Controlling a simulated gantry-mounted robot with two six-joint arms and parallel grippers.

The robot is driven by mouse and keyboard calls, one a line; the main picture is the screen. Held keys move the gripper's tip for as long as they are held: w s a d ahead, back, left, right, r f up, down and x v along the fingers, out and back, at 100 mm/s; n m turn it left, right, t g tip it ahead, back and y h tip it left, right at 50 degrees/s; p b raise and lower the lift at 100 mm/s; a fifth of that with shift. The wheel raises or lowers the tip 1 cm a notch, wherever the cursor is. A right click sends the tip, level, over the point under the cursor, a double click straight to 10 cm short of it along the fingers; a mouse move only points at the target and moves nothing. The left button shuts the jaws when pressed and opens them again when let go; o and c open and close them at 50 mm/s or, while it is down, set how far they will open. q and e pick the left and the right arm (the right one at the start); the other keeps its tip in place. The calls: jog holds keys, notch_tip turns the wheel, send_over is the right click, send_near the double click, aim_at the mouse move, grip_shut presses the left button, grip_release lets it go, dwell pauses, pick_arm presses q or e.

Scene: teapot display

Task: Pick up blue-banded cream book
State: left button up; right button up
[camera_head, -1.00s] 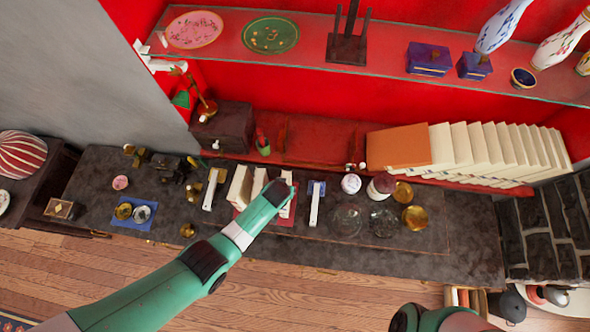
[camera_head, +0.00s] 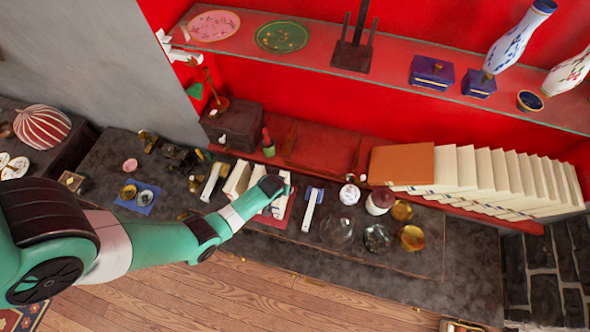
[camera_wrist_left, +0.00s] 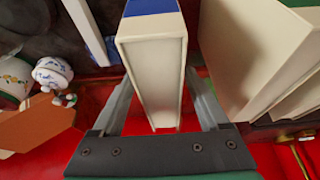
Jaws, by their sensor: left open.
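A cream book with a blue band (camera_wrist_left: 155,70) stands in the left wrist view, with its block end facing the camera. My left gripper (camera_wrist_left: 157,88) is open, with one finger on each side of this book. I cannot tell whether either finger touches it. In the head view, my left gripper (camera_head: 274,187) is over the small books on the dark counter and partly hides the book beneath it.
Other cream books (camera_wrist_left: 250,50) stand close on the right in the wrist view. A brown block (camera_wrist_left: 38,130) lies on the left. In the head view, glass bowls (camera_head: 377,238) and a white-handled item (camera_head: 311,210) stand right of the gripper.

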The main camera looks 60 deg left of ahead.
pick_arm(q)
jog(key=shift+s, duration=0.1)
jog(key=shift+f, duration=0.25)
dwell(0.3)
grip_shut()
dwell(0.5)
dwell(1.0)
